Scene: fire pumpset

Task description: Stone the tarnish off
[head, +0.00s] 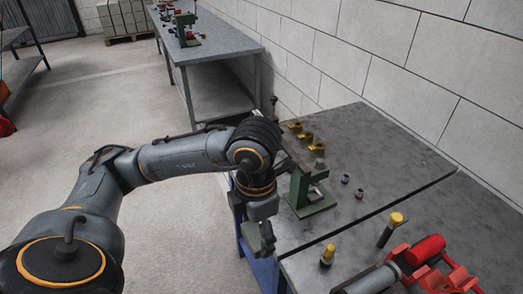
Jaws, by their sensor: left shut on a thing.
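My left gripper (264,236) hangs at the left edge of the grey bench, just left of a green stand (312,192). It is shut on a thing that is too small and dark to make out. The stand is upright on the bench and looks apart from the gripper. I cannot pick out a stone or any tarnish at this size. My right gripper is not in view.
Two small dark-and-red parts (345,179) sit right of the stand. Yellow-topped cylinders (396,219) and a red-and-grey assembly (425,251) are in front. Another bench (225,45) stands behind.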

